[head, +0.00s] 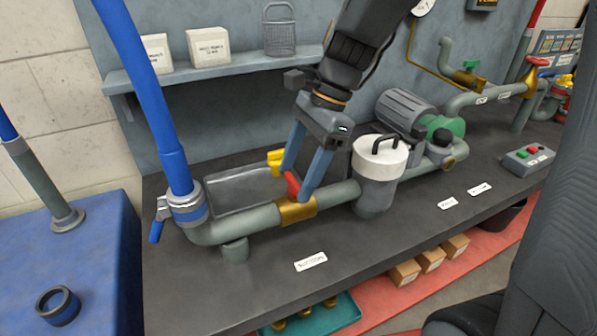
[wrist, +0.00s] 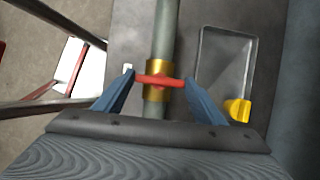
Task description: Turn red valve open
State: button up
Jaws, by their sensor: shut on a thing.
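The red valve handle (head: 292,184) sits on a brass valve body (head: 297,210) in the grey-green pipe on the bench. In the wrist view the red handle (wrist: 160,81) lies crosswise to the pipe (wrist: 166,35), over the brass body (wrist: 158,68). My gripper (head: 305,185) reaches down from above with its two blue fingers. In the wrist view my gripper (wrist: 160,84) has a fingertip at each end of the handle and is shut on it. The fingers partly hide the handle in the head view.
A clear tray (head: 240,192) with a yellow part (head: 275,160) lies behind the pipe. A blue hose (head: 150,90) rises at the left. A white-lidded strainer (head: 379,155), a motor (head: 403,110) and a control box (head: 528,157) stand to the right. The front bench strip is mostly clear.

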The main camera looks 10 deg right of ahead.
jog(key=shift+n+p, duration=0.3)
jog(key=shift+p, duration=0.1)
jog(key=n+p, duration=0.1)
jog(key=n+g+p, duration=0.1)
jog(key=n+p, duration=0.1)
jog(key=shift+w+a+r+g+h+p, duration=0.1)
jog(key=shift+r+g+h+p, duration=0.05)
jog(key=shift+g+h+p, duration=0.15)
jog(key=n+p, duration=0.1)
jog(key=n, duration=0.1)
jog(key=n+g+h+p, duration=0.1)
jog(key=n+p, duration=0.1)
jog(key=n, duration=0.1)
jog(key=shift+w+a, duration=0.15)
jog(key=n+h+p, duration=0.1)
jog(key=n, duration=0.1)
jog(key=n+h+p, duration=0.1)
jog(key=n+p, duration=0.1)
jog(key=shift+a+n+g, duration=0.1)
jog(key=shift+n+g, duration=0.2)
jog(key=shift+g, duration=0.1)
jog(key=shift+a+n+h+p, duration=0.2)
jog(key=shift+n+h+p, duration=0.7)
jog(key=shift+n, duration=1.4)
jog(key=shift+w, duration=0.1)
jog(key=o, duration=1)
jog(key=shift+o, duration=0.2)
